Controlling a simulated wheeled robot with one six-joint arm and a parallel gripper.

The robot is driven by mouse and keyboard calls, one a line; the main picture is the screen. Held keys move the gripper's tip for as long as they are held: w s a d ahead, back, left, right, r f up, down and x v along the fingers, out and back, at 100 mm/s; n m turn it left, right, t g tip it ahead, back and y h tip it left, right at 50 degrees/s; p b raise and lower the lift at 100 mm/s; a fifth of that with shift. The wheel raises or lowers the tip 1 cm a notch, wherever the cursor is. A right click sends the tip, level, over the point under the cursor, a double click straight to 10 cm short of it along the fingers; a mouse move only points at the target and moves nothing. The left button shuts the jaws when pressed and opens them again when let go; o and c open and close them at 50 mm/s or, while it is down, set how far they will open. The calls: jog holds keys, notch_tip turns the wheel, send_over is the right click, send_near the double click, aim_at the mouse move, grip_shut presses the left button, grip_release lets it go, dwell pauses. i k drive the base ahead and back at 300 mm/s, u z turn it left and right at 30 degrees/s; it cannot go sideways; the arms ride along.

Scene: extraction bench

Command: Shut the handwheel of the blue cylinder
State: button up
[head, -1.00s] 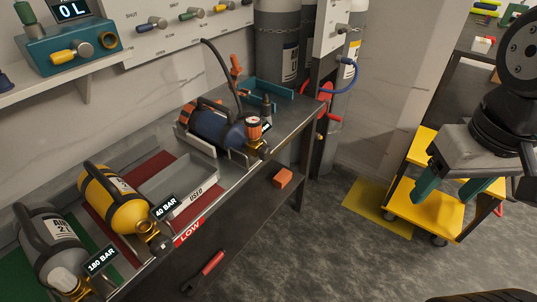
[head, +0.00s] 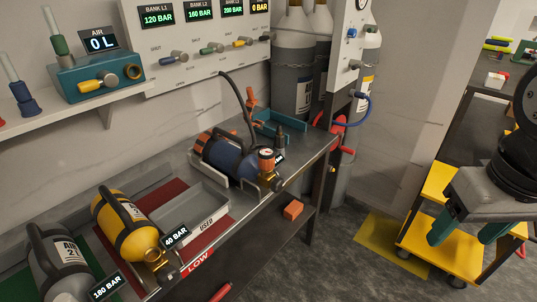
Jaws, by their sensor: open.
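The blue cylinder (head: 229,158) lies in a cradle on the bench's far half, with orange end parts and a black carry handle. Its brass valve (head: 268,178) points to the front right, with an orange-rimmed gauge (head: 267,156) above it. A black hose rises from near the cylinder. I cannot make out the handwheel clearly or tell how far it is turned. My gripper (head: 464,233) is at the right, well apart from the bench, in front of the yellow cart. Its two teal fingers are apart with nothing between them.
A yellow cylinder (head: 124,222) and a grey cylinder (head: 63,270) lie at the bench's near left. A grey "USED" tray (head: 190,216) sits between yellow and blue. A yellow cart (head: 440,255) stands at the right. Floor between bench and cart is mostly clear.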

aim_at(277, 185)
jog(key=z, duration=1.65)
jog(key=i, duration=1.1)
jog(key=u, duration=2.9)
